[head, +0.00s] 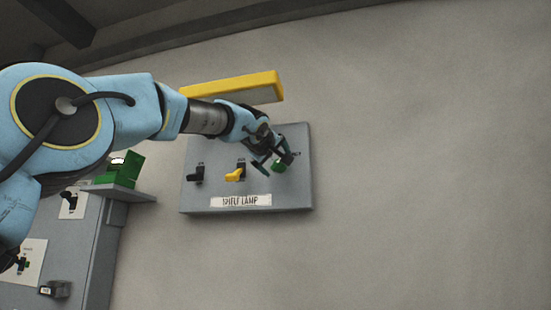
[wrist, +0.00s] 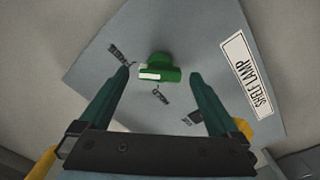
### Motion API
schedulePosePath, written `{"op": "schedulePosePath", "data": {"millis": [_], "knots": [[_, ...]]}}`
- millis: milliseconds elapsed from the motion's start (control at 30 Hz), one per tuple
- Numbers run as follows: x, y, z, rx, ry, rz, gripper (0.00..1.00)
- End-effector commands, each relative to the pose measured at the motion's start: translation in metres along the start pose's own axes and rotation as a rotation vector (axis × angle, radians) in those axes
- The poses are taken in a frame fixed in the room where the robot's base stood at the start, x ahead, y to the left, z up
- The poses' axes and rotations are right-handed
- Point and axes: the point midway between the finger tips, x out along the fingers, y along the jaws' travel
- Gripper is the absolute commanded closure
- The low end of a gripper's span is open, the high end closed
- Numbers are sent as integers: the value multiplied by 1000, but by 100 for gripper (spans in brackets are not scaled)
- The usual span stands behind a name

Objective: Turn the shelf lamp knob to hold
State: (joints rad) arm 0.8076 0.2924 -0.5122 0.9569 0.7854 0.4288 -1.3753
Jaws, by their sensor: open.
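A grey panel (head: 300,190) on the wall bears a white "SHELF LAMP" plate (head: 241,201), which also shows in the wrist view (wrist: 246,75). The panel's green knob (head: 279,167) is partly hidden by my gripper (head: 276,162) in the head view. In the wrist view the green knob (wrist: 160,70) has a white mark on its left end and lies crosswise. My gripper (wrist: 160,75) is open, with one finger on each side of the knob and visible gaps.
A yellow knob (head: 235,175) and a black knob (head: 196,174) are to the left on the same panel. A yellow bar (head: 235,86) juts out above the panel. A grey cabinet (head: 95,250) with a green object (head: 128,170) on a ledge stands at lower left. The wall at right is bare.

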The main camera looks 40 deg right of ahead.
Motion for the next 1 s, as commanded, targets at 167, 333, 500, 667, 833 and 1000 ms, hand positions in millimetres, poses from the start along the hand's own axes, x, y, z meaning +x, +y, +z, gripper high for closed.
{"op": "schedulePosePath", "data": {"millis": [167, 333, 500, 667, 833, 1000], "knots": [[0, 0, 0, 0, 0, 0, 5], [0, 0, 0, 0, 0, 0, 24], [0, 0, 0, 0, 0, 0, 43], [0, 0, 0, 0, 0, 0, 61], [0, 0, 0, 0, 0, -1, 80], [0, 0, 0, -1, 0, -1, 88]]}}
